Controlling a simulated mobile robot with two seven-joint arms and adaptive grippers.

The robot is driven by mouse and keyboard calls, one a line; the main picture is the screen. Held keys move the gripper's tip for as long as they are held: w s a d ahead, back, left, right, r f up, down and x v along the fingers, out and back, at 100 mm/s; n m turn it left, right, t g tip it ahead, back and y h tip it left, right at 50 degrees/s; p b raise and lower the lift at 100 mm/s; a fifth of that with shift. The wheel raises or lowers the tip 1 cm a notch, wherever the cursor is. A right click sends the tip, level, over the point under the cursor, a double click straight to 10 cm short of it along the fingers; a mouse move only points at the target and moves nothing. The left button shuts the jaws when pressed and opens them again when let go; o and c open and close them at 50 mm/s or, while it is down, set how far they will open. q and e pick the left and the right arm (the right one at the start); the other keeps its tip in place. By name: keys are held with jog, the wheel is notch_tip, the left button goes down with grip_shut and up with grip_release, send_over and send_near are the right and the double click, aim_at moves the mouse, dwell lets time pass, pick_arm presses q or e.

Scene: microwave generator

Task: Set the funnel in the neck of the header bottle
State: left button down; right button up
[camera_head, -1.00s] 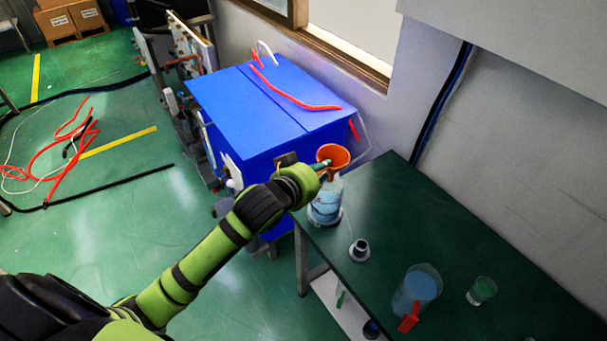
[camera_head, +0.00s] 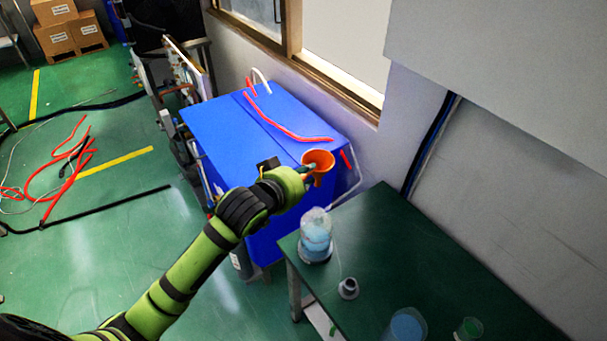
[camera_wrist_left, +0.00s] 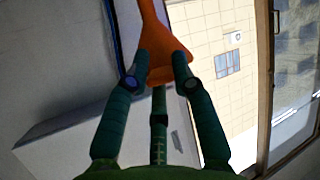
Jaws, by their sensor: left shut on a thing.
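An orange funnel (camera_head: 318,160) is held up in the air in the head view, its wide mouth facing upward. My left gripper (camera_head: 305,172) is shut on the funnel; the left wrist view shows the fingers (camera_wrist_left: 165,80) closed around the orange funnel (camera_wrist_left: 160,50). The header bottle, which I take to be the clear bottle with blue liquid (camera_head: 316,236), stands upright at the near left corner of the dark green table. The funnel is above the bottle and apart from it. My right gripper is not in view.
A large blue box (camera_head: 260,120) with a red hose (camera_head: 285,122) on top stands behind the arm. On the green table (camera_head: 400,255) are a small grey fitting (camera_head: 348,288), a blue-filled beaker (camera_head: 408,325) and a green-filled cup (camera_head: 469,330). The table's right part is clear.

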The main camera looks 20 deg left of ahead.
aim_at(315, 185)
pick_arm(q)
jog(key=shift+f+b, duration=0.35)
jog(key=shift+f, duration=0.4)
jog(key=shift+f+b, duration=1.15)
jog(key=shift+f, duration=0.9)
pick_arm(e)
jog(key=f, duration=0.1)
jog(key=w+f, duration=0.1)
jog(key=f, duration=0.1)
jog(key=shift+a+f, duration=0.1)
pick_arm(q)
jog(key=shift+p, duration=1.05)
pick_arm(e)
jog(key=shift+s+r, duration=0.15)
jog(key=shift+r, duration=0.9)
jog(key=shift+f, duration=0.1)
pick_arm(q)
jog(key=shift+f, duration=0.4)
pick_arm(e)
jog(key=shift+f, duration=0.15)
pick_arm(q)
notch_tip(315, 185, down, 9)
jog(key=b, duration=0.5)
jog(key=shift+w+b, duration=0.15)
jog(key=shift+b, duration=0.2)
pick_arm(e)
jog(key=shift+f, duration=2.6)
